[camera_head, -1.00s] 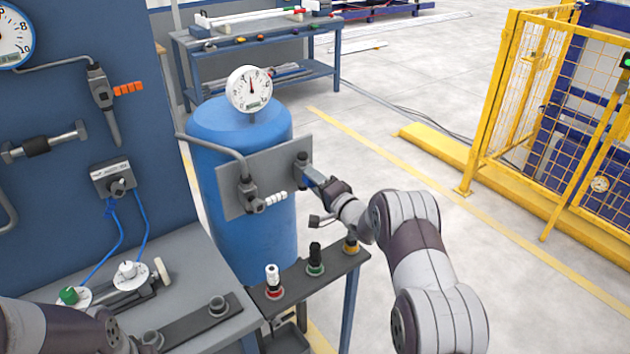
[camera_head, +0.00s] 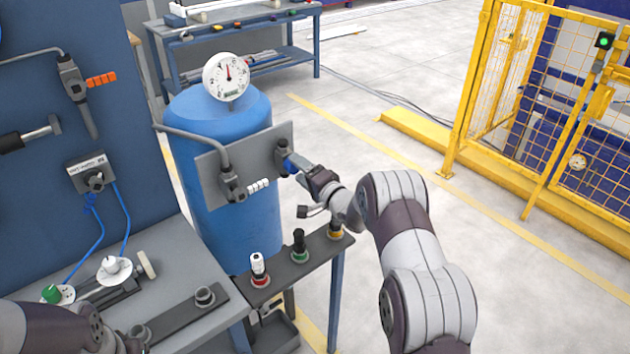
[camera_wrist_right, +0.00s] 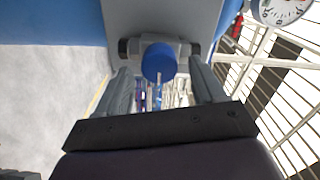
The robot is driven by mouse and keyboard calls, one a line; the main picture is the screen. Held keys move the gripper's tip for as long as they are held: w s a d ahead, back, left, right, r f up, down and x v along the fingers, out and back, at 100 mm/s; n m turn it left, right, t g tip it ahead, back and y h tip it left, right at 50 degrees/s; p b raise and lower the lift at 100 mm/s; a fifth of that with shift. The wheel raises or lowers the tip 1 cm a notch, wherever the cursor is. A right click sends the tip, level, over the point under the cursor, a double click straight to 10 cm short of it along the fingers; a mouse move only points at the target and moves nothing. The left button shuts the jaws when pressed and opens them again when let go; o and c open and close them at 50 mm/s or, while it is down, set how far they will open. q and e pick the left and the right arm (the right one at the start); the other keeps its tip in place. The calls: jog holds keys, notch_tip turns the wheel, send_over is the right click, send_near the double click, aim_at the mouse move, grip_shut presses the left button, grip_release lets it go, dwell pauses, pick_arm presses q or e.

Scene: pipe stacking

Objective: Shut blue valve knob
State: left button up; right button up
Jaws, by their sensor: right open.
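The blue valve knob (camera_head: 289,164) sits on a dark valve at the right side of the grey plate in front of the blue tank; my gripper partly hides it there. In the right wrist view the round blue knob (camera_wrist_right: 158,62) faces me, near the tips of the two fingers. My right gripper (camera_head: 299,173) is open, with one finger on each side of the knob (camera_wrist_right: 160,78). I cannot tell whether the fingers touch it. My left arm shows at the bottom left, but its fingers are out of view.
The grey plate (camera_head: 218,168) also carries a valve with a white handle (camera_head: 258,186). Below it, a narrow bench (camera_head: 312,256) holds several pushbuttons. A pressure gauge (camera_head: 226,77) tops the blue tank (camera_head: 225,225). A yellow fence (camera_head: 500,90) stands at the right, with clear floor between.

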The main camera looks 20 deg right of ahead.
jog(key=v, duration=1.1)
jog(key=shift+b, duration=0.45)
